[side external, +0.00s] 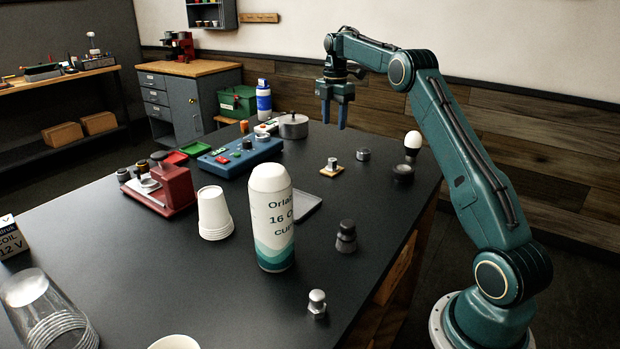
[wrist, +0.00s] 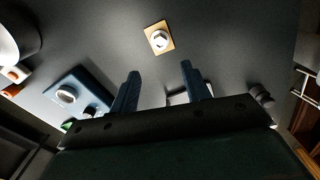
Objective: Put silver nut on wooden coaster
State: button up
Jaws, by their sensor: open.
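The wooden coaster (side external: 330,174) is a small square on the dark table in the side view, and it also shows at the top of the wrist view (wrist: 151,30). A silver nut (side external: 332,163) sits on top of it; in the wrist view the nut (wrist: 160,40) looks six-sided and lies within the coaster's edges. My gripper (side external: 334,125) is raised above the table, pointing down, open and empty. In the wrist view its two fingers (wrist: 160,69) are spread apart, with the coaster and nut beyond their tips, not touching them.
A small grey cylinder (side external: 363,155) and a dark-based bulb (side external: 412,146) stand right of the coaster. A grey tray (side external: 306,205), labelled cup sleeve (side external: 272,220), dark knob-like piece (side external: 346,237) and silver bolt-like piece (side external: 317,304) are nearer. A blue control box (side external: 240,153) is left.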

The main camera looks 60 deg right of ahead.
jog(key=s+a+r+m+t, duration=0.1)
jog(key=s+a+r+m, duration=0.4)
jog(key=a, duration=0.6)
jog(key=s+a+r+m+t, duration=0.2)
jog(key=s+a+r, duration=0.3)
jog(key=a+r, duration=0.45)
jog(key=s+a+f+m+t, duration=0.1)
jog(key=s+a+f+m, duration=0.1)
jog(key=s, duration=0.5)
jog(key=s+a+f+m, duration=0.3)
jog(key=s+a+f, duration=0.1)
jog(key=s+a, duration=0.3)
jog(key=s+a+f+m+t, duration=0.1)
jog(key=s+a+f+m, duration=0.2)
jog(key=s, duration=0.5)
jog(key=shift+a+f+t, duration=0.3)
jog(key=shift+a+f, duration=0.15)
jog(key=shift+a, duration=0.3)
